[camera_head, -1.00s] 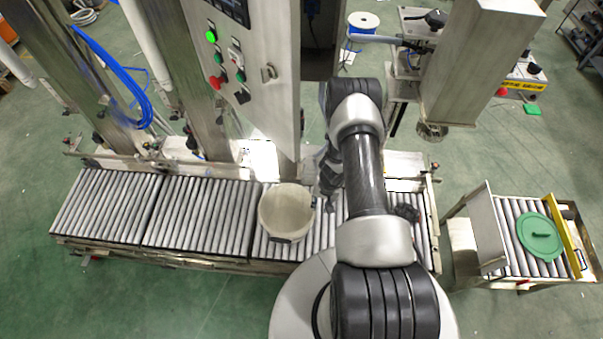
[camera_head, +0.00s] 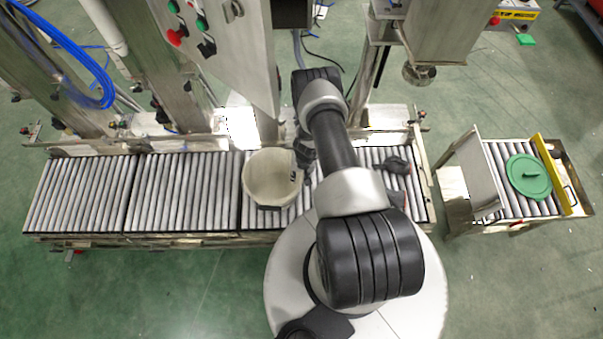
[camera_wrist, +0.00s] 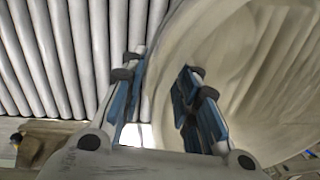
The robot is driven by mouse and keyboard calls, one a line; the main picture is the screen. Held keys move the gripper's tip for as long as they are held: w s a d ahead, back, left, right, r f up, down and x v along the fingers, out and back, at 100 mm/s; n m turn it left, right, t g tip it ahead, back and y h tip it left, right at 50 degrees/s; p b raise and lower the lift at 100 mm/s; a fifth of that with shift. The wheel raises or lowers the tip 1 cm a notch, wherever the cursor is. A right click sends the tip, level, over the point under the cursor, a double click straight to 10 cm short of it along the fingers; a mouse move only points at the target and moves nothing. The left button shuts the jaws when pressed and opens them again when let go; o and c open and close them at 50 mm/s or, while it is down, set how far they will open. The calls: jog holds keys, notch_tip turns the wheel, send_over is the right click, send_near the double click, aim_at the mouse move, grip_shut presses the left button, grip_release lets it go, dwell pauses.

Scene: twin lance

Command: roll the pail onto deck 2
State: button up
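A cream-white open pail (camera_head: 268,190) stands upright at the left end of the right-hand roller section (camera_head: 412,200). It also fills the right of the wrist view (camera_wrist: 240,75). My gripper (camera_head: 301,162) is at the right side of the pail's rim. In the wrist view its fingers (camera_wrist: 158,105) are spread, one outside the pail wall and one over the inside, with a gap around the wall. The middle roller section (camera_head: 185,195), left of the pail, is empty. No deck number is readable.
The left roller section (camera_head: 75,195) is empty. A control cabinet (camera_head: 225,45) stands behind the conveyor. A filling head (camera_head: 418,74) hangs behind the right section. A roller cart (camera_head: 497,165) with a green lid (camera_head: 528,175) stands at the right.

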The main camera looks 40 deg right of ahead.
jog(key=shift+w+a+f+b, duration=0.15)
jog(key=shift+f+b, duration=0.6)
jog(key=shift+f, duration=1.05)
jog(key=shift+c, duration=0.4)
grip_shut()
jog(key=shift+o, duration=0.4)
grip_release()
